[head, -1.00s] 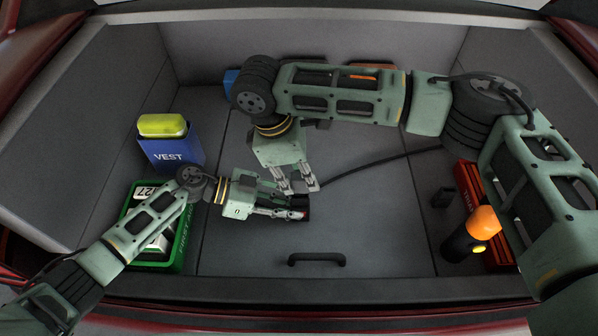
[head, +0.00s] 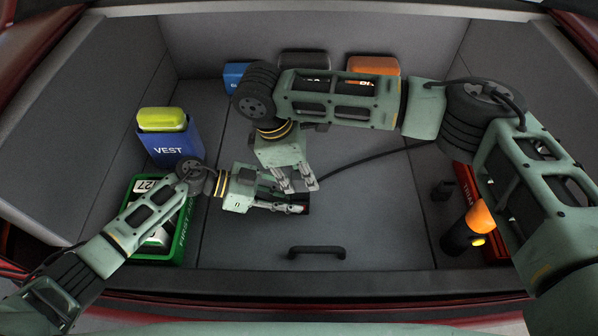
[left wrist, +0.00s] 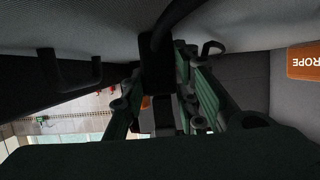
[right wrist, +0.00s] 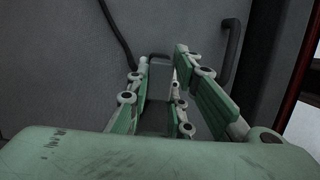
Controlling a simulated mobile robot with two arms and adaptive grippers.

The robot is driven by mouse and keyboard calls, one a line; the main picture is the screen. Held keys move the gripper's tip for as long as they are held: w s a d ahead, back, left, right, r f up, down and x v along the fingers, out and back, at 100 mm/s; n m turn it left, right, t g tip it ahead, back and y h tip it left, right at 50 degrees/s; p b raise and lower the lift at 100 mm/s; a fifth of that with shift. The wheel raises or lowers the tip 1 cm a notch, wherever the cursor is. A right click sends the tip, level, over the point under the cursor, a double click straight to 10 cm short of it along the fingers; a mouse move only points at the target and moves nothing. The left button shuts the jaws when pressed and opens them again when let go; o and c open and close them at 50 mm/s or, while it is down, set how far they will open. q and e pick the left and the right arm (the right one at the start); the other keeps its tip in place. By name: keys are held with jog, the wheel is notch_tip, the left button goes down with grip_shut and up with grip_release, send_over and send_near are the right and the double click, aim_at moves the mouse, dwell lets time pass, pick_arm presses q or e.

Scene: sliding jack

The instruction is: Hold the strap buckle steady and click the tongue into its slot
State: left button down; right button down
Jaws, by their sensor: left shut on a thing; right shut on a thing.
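My left gripper (head: 298,207) points right, low over the trunk floor, shut on the dark strap buckle (head: 304,198). The buckle is mostly hidden by both grippers, with a little red showing. In the left wrist view a dark block (left wrist: 157,72) sits between the fingers. My right gripper (head: 301,186) comes from above, just behind the buckle. It is shut on what seems to be the tongue, at the end of the black strap (head: 375,160). The tongue is hidden in the head view, so I cannot tell whether it is in the slot.
A green crate (head: 180,240) and blue VEST box (head: 185,146) stand left. A black floor handle (head: 316,251) lies in front. Blue, black and orange (head: 373,66) boxes line the back.

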jog(key=c, duration=1.5)
grip_release()
jog(key=shift+f, duration=0.1)
jog(key=v, duration=1.2)
pick_arm(q)
jog(key=c, duration=1.3)
grip_release()
